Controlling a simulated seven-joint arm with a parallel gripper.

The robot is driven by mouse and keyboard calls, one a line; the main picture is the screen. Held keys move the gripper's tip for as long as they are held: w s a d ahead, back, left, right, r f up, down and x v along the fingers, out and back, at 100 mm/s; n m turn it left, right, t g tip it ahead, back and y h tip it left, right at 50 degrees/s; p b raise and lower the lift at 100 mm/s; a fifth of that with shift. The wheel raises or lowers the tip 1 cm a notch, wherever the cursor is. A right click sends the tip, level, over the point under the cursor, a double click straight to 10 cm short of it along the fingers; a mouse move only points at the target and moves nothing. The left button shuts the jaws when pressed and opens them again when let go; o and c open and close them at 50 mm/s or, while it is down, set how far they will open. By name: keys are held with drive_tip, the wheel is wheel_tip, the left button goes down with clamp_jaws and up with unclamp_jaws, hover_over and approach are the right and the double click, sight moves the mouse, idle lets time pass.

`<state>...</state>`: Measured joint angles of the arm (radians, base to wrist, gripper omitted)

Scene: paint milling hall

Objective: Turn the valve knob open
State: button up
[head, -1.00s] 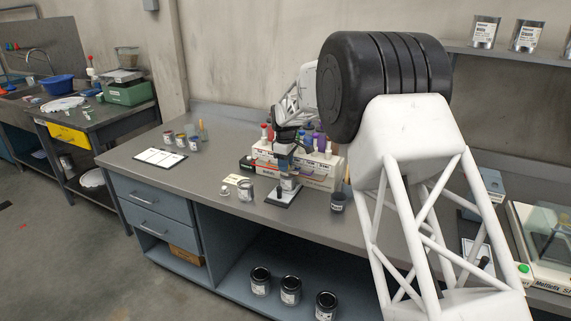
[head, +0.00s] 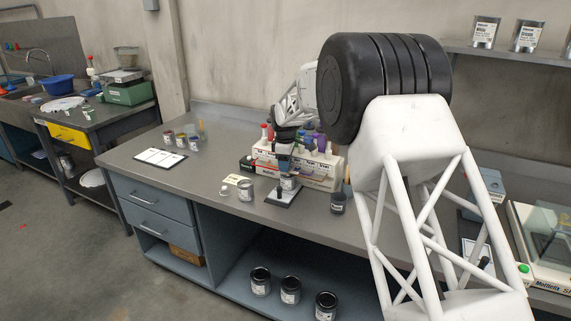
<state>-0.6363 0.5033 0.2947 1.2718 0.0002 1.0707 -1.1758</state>
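The dispenser (head: 319,180) is a white bench unit with labels on its front and a row of coloured canisters on top, red, blue and purple among them. I cannot make out which small part on it is the valve knob; it is too small or hidden behind my arm. My gripper (head: 284,164) points down at the dispenser's front, above a small can (head: 289,183) on a dark plate (head: 282,197). The fingers are too small to show whether they are open or shut, or whether they touch the dispenser.
Several small pots (head: 181,140) and a white sheet (head: 160,157) are farther left. The bench (head: 195,180) is clear between.

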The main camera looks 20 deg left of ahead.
drive_tip(key=shift+o, duration=0.6)
drive_tip(key=shift+r, duration=0.1)
drive_tip(key=shift+r, duration=3.8)
drive_tip(key=shift+d, duration=0.15)
